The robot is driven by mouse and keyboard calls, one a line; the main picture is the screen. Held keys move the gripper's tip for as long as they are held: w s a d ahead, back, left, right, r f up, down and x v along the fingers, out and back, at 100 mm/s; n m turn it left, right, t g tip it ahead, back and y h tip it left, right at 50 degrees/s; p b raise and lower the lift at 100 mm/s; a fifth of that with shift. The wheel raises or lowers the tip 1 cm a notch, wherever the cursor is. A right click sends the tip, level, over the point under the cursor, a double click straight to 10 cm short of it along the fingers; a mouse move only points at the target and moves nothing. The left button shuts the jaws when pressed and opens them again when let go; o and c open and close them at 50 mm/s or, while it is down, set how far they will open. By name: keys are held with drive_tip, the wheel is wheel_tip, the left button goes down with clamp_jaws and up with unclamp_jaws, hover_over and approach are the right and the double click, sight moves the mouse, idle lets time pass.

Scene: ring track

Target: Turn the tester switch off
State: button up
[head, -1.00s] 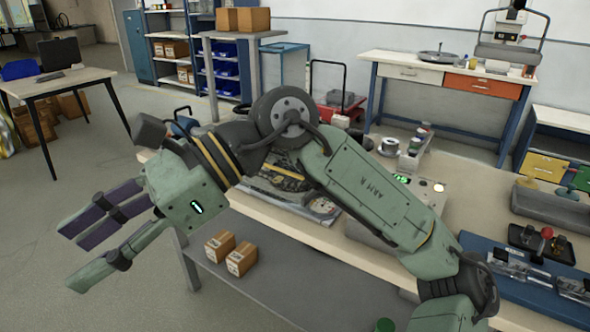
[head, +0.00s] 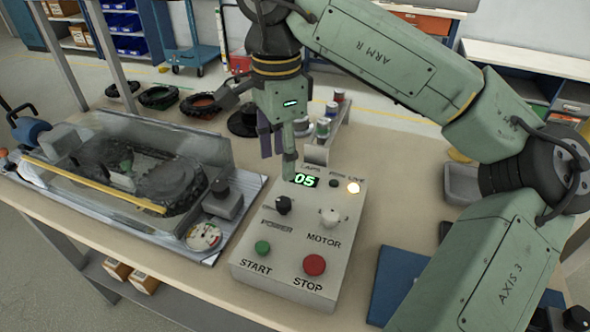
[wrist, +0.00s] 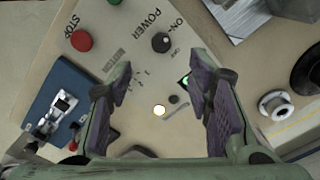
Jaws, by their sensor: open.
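The tester box (head: 250,265) is a light grey panel on the workbench with a lit display reading 05 (head: 301,180) and a glowing lamp (head: 353,188). The black POWER knob (head: 283,205) sits below the display; the wrist view shows the knob (wrist: 161,42) with ON and OFF labels. The pale MOTOR switch (head: 330,217) is right of it. My gripper (head: 278,160) points down over the back of the box near the display, open and empty. In the wrist view, its fingertips (wrist: 162,72) are spread, with the knob seen just beyond them. The left finger hides part of the panel.
A green START button (head: 262,248) and red STOP button (head: 314,265) are at the box's front. A machine with a clear cover (head: 205,145) stands close on the left. Spools (head: 323,128) stand behind.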

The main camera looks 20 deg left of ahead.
sight(282, 201)
wheel_tip(282, 201, down, 11)
drive_tip(key=shift+r+p, duration=0.15)
drive_tip(key=shift+p, duration=1)
clamp_jaws()
